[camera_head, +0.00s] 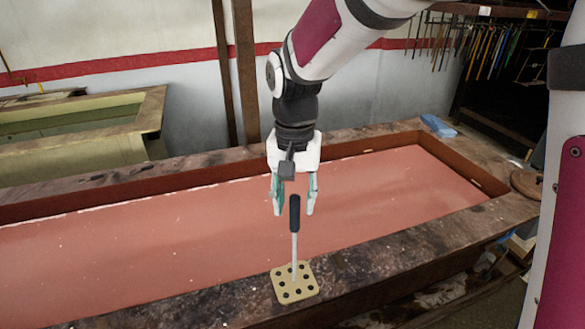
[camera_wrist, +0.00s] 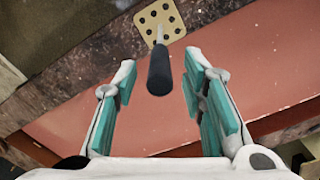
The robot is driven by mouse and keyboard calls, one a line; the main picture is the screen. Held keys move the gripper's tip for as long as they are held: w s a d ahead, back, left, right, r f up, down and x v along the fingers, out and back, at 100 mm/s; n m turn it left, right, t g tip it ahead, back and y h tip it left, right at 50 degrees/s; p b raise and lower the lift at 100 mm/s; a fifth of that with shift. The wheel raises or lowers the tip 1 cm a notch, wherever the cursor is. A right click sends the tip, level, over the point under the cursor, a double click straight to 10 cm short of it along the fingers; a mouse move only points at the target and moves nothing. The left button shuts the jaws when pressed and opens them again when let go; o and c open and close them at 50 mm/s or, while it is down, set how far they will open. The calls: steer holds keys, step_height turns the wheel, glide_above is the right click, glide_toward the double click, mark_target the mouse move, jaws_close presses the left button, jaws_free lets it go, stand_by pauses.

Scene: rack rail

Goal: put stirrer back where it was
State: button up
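The stirrer (camera_head: 294,214) has a black handle and a thin pale shaft. It stands upright with its lower end at a cream block with several dark holes (camera_head: 283,289), on the stone rim nearest me. In the wrist view the stirrer's black handle (camera_wrist: 159,72) points toward the camera, with the holed block (camera_wrist: 146,15) beyond it. My gripper (camera_head: 294,210) is open above the block, its teal-padded fingers on either side of the handle's upper part. In the wrist view the fingers (camera_wrist: 160,90) show gaps on both sides of the handle.
A long trough with a pink-red bed (camera_head: 130,245) lies behind the block, edged by a dark stone rim. A blue item (camera_head: 438,126) rests on the far right rim. A pale greenish basin (camera_head: 75,125) stands at the back left. Several tools hang at the back right.

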step_height(320, 180, up, 6)
steer(key=shift+r+b, duration=0.15)
steer(key=shift+b, duration=0.25)
steer(key=shift+d+r, duration=0.2)
steer(key=shift+r, duration=0.15)
steer(key=s+d+r+n+t, duration=0.2)
steer(key=s+d+t, duration=0.3)
steer(key=s+d, duration=1)
steer(key=shift+s+d+r+n+t, duration=0.35)
steer(key=shift+s+r, duration=0.25)
steer(key=shift+s, duration=0.35)
steer(key=shift+w, duration=0.1)
